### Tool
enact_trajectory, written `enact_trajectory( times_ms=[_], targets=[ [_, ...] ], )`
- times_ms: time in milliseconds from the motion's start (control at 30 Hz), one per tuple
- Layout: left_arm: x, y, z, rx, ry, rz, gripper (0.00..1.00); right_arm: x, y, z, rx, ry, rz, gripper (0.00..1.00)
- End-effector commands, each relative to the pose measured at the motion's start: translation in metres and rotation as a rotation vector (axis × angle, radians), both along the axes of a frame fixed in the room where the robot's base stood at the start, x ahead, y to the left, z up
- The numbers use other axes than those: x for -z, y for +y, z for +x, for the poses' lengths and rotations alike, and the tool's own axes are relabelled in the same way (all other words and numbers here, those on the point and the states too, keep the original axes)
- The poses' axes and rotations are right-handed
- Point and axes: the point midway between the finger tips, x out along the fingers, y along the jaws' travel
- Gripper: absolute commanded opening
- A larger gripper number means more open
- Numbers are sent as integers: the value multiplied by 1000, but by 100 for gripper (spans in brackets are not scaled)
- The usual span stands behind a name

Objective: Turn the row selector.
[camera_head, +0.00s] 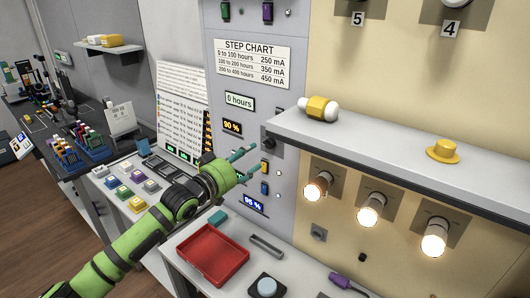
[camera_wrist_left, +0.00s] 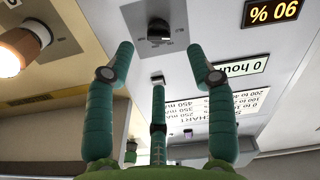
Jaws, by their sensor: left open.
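The row selector appears to be the small dark rotary knob (camera_head: 268,142) on the grey panel, just right of my left gripper's fingertips. The left wrist view shows a round dark knob (camera_wrist_left: 158,31) on a grey plate beyond the fingers. My left gripper (camera_head: 252,160) has teal fingers spread open and empty, facing the panel. In the left wrist view the gripper (camera_wrist_left: 160,50) has two fingers on either side of the knob's line and a third below, with a gap to the knob. My right gripper is not in view.
A grey shelf (camera_head: 390,155) juts out right of the knob, holding a yellow-and-white part (camera_head: 318,108) and a yellow cap (camera_head: 443,151). Lit lamps (camera_head: 368,212) sit below it. A red tray (camera_head: 212,255) lies on the bench below. A step chart (camera_head: 252,63) hangs above.

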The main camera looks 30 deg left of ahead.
Motion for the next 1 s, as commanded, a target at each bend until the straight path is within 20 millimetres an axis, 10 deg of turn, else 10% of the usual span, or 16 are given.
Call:
enact_trajectory(
  times_ms=[600, 1000],
  targets=[
    [-3, -6, 68, 4, 6, -76, 55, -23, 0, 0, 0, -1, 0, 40],
    [-1, -7, 75, 5, 6, -73, 55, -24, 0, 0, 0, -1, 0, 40]
  ],
)
